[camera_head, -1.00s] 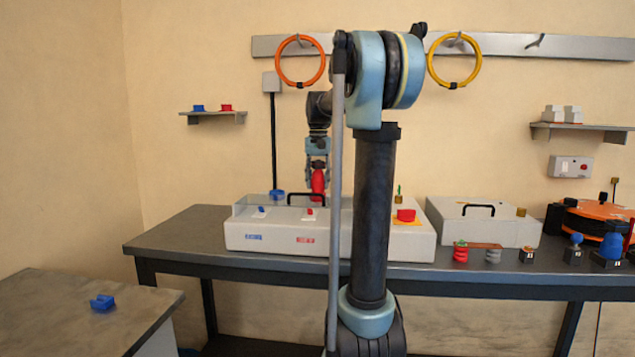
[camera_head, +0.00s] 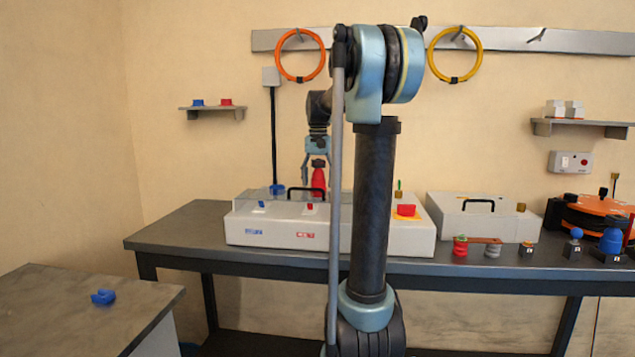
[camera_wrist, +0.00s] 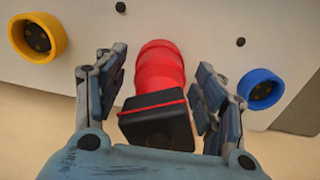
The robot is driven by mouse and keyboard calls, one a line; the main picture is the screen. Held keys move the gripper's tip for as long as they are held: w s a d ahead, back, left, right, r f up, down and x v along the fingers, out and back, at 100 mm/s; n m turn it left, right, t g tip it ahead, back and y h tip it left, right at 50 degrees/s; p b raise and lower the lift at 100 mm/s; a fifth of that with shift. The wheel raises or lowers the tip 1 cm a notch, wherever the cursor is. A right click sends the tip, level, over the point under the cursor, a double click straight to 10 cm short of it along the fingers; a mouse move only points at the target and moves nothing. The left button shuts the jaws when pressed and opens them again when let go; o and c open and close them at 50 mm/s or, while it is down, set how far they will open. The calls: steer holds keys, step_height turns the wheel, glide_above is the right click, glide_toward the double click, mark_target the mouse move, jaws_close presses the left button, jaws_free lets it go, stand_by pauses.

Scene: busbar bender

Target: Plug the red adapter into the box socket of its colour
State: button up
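The red adapter (camera_wrist: 158,75), with a black square end (camera_wrist: 158,122) toward me, stands against the pale box wall (camera_wrist: 205,25) in the wrist view. It lies between a yellow socket (camera_wrist: 37,38) and a blue socket (camera_wrist: 260,88). The wall behind the adapter is hidden, so I cannot see a red socket or how deep the adapter sits. My gripper (camera_wrist: 162,88) is open around the adapter, with gaps to both sides.
A blue clip (camera_head: 103,297) lies on the left table. My arm column hides part of the workbench (camera_head: 190,228).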

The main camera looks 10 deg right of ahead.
mark_target(318, 160)
step_height(318, 160, up, 12)
steer(key=shift+w+f, duration=0.1)
stand_by(0.6)
